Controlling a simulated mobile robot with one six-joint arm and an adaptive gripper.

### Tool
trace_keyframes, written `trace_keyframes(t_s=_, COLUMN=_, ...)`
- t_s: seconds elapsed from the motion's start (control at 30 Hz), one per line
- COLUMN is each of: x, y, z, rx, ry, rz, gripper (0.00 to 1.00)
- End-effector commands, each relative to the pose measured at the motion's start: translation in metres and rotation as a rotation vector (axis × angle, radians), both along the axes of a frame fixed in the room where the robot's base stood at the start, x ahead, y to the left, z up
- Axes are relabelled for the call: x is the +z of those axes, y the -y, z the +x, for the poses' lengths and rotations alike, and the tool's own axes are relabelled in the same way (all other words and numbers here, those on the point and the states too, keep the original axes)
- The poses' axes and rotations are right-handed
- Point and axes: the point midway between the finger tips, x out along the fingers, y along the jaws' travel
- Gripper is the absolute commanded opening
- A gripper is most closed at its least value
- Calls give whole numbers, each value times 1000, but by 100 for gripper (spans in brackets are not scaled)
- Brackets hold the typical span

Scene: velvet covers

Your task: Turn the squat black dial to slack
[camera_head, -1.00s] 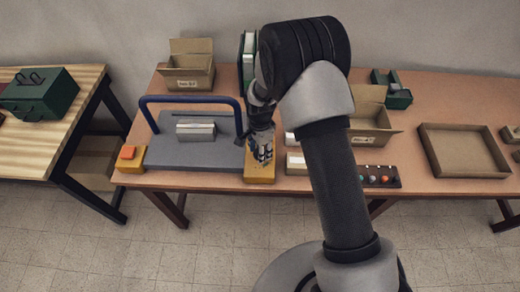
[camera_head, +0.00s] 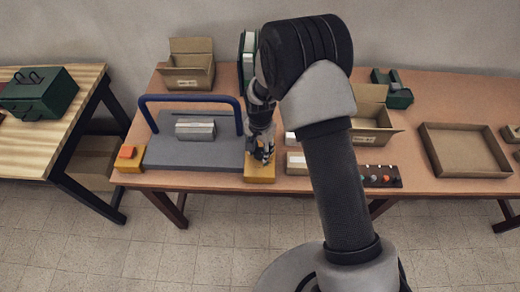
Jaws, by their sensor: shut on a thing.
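My gripper (camera_head: 262,157) is over the yellow box (camera_head: 260,174) at the right front corner of the grey machine plate (camera_head: 175,154). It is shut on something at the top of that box. The squat black dial itself cannot be made out, as the fingers cover that spot. A blue bar frame (camera_head: 190,98) arches over the plate, and a grey-white block (camera_head: 195,130) lies on the plate. A second yellow box with an orange top (camera_head: 128,153) sits at the plate's left front corner.
An open carton (camera_head: 187,70) stands behind the plate. Right of my gripper are a small pale box (camera_head: 297,163), another open carton (camera_head: 372,122), a dark strip with coloured knobs (camera_head: 383,177) and a shallow tray (camera_head: 463,150). A green toolbox (camera_head: 40,92) is on the left table.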

Motion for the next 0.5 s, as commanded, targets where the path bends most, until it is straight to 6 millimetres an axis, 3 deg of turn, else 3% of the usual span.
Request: trace_keyframes(t_s=0.5, x=0, y=0, z=0, rx=490, ry=0, rz=0, gripper=15)
